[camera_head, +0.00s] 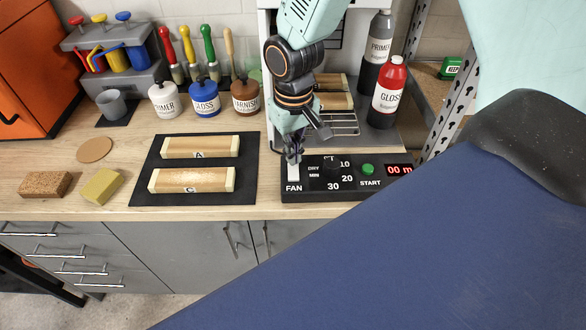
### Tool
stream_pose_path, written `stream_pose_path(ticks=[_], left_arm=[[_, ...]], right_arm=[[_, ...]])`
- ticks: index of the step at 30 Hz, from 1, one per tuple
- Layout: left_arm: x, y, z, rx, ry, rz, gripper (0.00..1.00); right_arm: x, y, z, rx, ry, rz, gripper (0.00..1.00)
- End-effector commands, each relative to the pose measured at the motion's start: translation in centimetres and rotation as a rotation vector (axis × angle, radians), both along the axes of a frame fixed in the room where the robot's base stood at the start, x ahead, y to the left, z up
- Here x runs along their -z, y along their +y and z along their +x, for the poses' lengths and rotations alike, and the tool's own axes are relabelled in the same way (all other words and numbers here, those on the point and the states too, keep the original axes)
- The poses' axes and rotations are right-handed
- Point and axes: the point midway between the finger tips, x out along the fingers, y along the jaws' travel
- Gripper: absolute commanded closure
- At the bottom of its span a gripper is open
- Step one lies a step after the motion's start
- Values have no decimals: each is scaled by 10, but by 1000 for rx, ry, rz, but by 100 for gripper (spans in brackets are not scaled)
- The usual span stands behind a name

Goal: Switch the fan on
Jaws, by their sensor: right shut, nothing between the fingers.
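The fan switch (293,172) is a white rocker at the left end of a black control panel (318,196), above the word FAN. My right gripper (294,158) points down at the upper end of the switch. Its fingers are shut with nothing between them. I cannot tell whether the fingertips touch the switch. They hide its top edge. My left gripper is not in view.
The panel also carries a black dial (332,170), a green START button (368,169) and a red display (399,170). A black mat (194,201) with two wooden blocks lies to the left. Bottles (389,92) and a wire rack (340,124) stand behind.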

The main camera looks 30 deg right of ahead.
Motion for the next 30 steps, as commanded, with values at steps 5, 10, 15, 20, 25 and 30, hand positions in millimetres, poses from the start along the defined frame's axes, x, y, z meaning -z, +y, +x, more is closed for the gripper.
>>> stream_pose_path(ticks=[5, 10, 15, 20, 25, 30], left_arm=[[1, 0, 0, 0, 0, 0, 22], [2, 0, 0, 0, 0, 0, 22], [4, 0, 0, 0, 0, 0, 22], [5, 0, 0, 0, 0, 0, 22], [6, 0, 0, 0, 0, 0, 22], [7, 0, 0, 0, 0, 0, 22]], right_arm=[[3, 0, 0, 0, 0, 0, 100], [5, 0, 0, 0, 0, 0, 100], [7, 0, 0, 0, 0, 0, 100], [9, 0, 0, 0, 0, 0, 100], [11, 0, 0, 0, 0, 0, 100], [13, 0, 0, 0, -1, 0, 100]])
